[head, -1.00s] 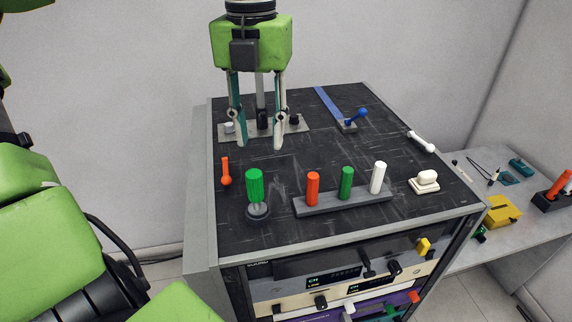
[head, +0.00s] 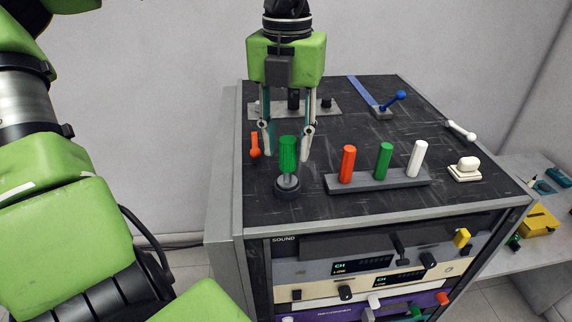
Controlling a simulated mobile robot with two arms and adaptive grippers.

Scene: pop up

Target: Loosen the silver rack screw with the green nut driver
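A green-handled driver (head: 288,154) stands upright in a round black holder (head: 288,189) near the front left of the black rack top. My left gripper (head: 286,157) is above it, pointing down and open. Its fingertips show left and right of the green handle, with a gap on each side; I cannot tell whether they are level with it in depth. A second green handle (head: 384,161) stands between a red and a white one in a grey block (head: 390,184). I cannot clearly make out a silver screw. My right gripper is not in view.
A blue lever (head: 398,96), a white switch (head: 467,165) and a white-handled tool (head: 461,131) are to the right. Rack units with knobs face the front.

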